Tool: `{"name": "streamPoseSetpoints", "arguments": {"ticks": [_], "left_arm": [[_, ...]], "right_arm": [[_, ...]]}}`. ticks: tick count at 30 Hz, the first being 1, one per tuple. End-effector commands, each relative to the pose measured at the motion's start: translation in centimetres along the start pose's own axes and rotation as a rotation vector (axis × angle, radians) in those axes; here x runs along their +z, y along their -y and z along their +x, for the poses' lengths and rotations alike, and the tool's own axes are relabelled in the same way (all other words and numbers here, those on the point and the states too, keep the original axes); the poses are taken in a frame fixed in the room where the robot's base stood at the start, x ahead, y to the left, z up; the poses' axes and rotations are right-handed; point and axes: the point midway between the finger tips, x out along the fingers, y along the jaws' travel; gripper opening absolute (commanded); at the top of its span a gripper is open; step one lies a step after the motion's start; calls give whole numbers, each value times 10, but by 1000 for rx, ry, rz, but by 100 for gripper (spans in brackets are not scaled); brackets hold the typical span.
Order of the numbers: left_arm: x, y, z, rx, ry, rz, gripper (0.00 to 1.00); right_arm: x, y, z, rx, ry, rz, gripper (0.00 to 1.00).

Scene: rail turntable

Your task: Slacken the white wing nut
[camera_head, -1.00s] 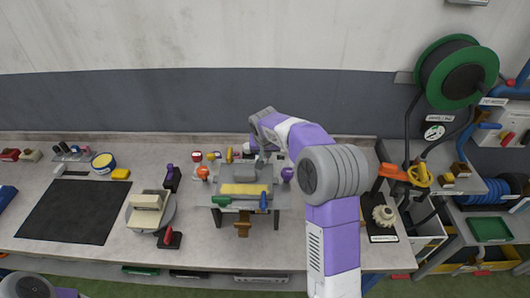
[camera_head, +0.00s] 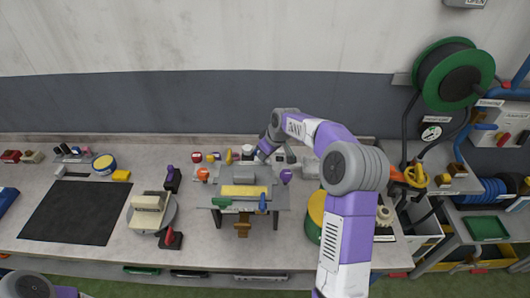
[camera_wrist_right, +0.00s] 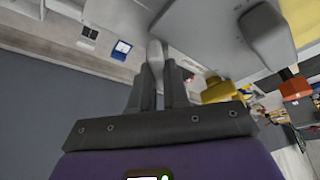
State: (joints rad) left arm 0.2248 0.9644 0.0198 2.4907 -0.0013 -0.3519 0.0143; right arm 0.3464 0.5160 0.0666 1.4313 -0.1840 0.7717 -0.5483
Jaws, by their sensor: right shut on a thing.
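My right gripper (camera_head: 262,157) reaches down behind the raised grey stand (camera_head: 280,196). In the right wrist view the fingers of the right gripper (camera_wrist_right: 158,72) are closed around the lower end of a pale, rounded lobe (camera_wrist_right: 155,50), which looks like the white wing nut. The lobe's upper end sticks out beyond the fingertips. In the head view the nut itself is hard to tell from the gripper. A grey block with a yellow bar (camera_head: 245,190) lies on the stand. Only part of my left arm shows at the bottom left; its gripper is out of the picture.
A yellow-green drum (camera_head: 316,214) stands right. The black mat (camera_head: 75,212) is bare.

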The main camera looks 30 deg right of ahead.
Motion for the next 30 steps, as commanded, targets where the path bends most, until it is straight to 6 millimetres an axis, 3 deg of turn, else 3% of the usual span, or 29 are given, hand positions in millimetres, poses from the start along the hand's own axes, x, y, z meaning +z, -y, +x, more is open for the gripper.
{"name": "streamPoseSetpoints", "arguments": {"ticks": [18, 30], "left_arm": [[1, -8, -21, 0, 0, 0, 43], [1, -11, -29, 0, 0, 0, 43]], "right_arm": [[3, -2, 4, -219, 13, -500, 0], [4, -3, 5, -285, 14, -660, 0]]}}
